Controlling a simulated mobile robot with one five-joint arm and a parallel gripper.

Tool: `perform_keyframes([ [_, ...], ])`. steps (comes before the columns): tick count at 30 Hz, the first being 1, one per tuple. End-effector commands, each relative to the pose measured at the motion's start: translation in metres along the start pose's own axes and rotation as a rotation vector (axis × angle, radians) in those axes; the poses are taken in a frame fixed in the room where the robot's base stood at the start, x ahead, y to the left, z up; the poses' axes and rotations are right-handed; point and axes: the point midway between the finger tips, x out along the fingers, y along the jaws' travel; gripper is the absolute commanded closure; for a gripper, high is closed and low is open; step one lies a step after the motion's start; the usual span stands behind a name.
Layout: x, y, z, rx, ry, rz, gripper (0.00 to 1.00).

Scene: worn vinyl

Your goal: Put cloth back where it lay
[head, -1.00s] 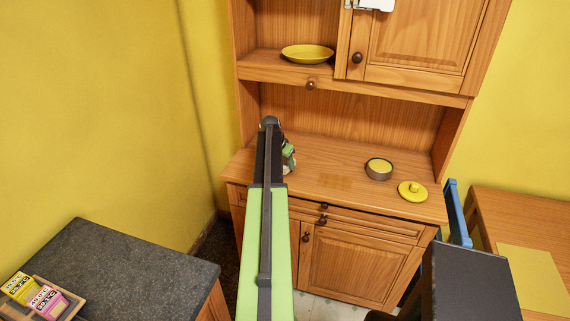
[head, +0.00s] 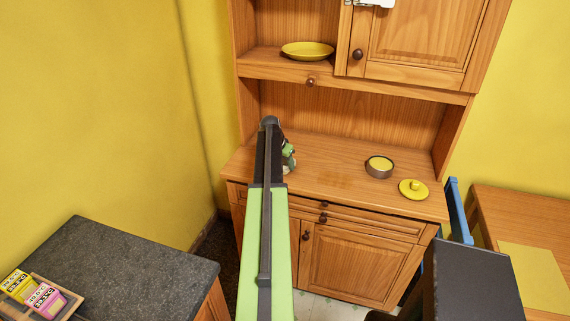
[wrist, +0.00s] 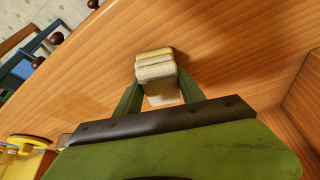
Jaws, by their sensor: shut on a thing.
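In the wrist view my gripper (wrist: 157,88) is shut on the cloth (wrist: 156,70), a small folded bundle in cream and pale yellow with a ribbed side. The cloth is over the wooden cabinet counter (wrist: 235,60); I cannot tell whether it touches the wood. In the head view my gripper (head: 288,157) is above the left part of the counter (head: 335,185), partly hidden behind my green and black arm. The cloth cannot be made out there.
A round dish with yellow inside (head: 379,166) and a yellow lid (head: 413,189) are on the counter's right half. A yellow plate (head: 307,51) is on the shelf above. The middle of the counter is clear. A dark worktop (head: 120,265) is at left, a wooden table (head: 520,215) at right.

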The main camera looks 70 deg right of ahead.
Motion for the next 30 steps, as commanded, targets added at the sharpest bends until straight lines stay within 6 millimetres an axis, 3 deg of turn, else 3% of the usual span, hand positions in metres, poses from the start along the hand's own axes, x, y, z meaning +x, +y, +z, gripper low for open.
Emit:
perform_keyframes([
  [3, -0.0001, 0.0001, -0.0001, 0.0, 0.0, 0.0, 1.0],
  [4, -0.0001, 0.0001, -0.0001, 0.0, 0.0, 0.0, 0.5],
  [9, -0.0001, 0.0001, -0.0001, 0.0, 0.0, 0.0, 0.28],
  [30, -0.003, 0.0001, -0.0004, 0.0, 0.0, 0.0, 0.28],
])
